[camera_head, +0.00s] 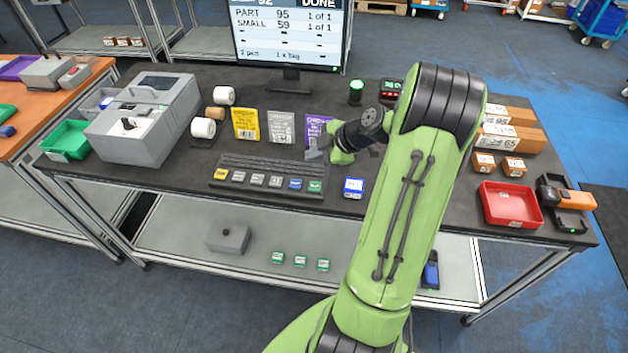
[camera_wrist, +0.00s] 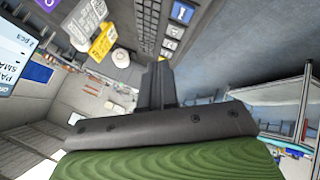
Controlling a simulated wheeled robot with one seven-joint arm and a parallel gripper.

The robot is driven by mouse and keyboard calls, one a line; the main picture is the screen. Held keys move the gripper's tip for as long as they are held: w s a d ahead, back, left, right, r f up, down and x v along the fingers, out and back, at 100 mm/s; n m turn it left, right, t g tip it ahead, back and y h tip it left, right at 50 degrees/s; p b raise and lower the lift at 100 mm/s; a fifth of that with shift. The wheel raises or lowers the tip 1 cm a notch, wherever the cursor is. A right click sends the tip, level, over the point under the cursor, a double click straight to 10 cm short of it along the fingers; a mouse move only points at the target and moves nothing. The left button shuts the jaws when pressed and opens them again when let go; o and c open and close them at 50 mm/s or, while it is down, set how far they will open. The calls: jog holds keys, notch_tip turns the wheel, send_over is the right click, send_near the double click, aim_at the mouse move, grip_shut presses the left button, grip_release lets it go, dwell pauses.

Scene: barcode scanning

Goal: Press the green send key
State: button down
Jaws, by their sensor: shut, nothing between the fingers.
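The green send key (camera_head: 315,186) is at the right end of the row of large keys on the dark keyboard (camera_head: 265,166), beside a blue key (camera_head: 296,184). My gripper (camera_head: 314,154) is above the table, behind and above the keyboard's right end, apart from the green key. Its fingers are together and hold nothing. In the wrist view the closed fingers (camera_wrist: 157,85) point toward the keyboard (camera_wrist: 147,22). I cannot make out the green key clearly there.
The monitor (camera_head: 285,35) reads DONE. A printer (camera_head: 142,118) is at left, a red tray (camera_head: 510,204) at right.

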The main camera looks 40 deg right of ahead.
aim_at(318, 188)
jog(key=shift+s+d+f, duration=0.1)
jog(key=shift+d+f, duration=0.1)
jog(key=shift+d, duration=0.2)
notch_tip(318, 188, down, 8)
jog(key=b, duration=0.4)
jog(key=shift+f+b, duration=0.2)
jog(key=shift+b, duration=0.15)
jog(key=shift+f+b, duration=0.3)
jog(key=shift+b, duration=0.1)
dwell(1.3)
jog(key=shift+f+b, duration=0.4)
jog(key=shift+b, duration=0.35)
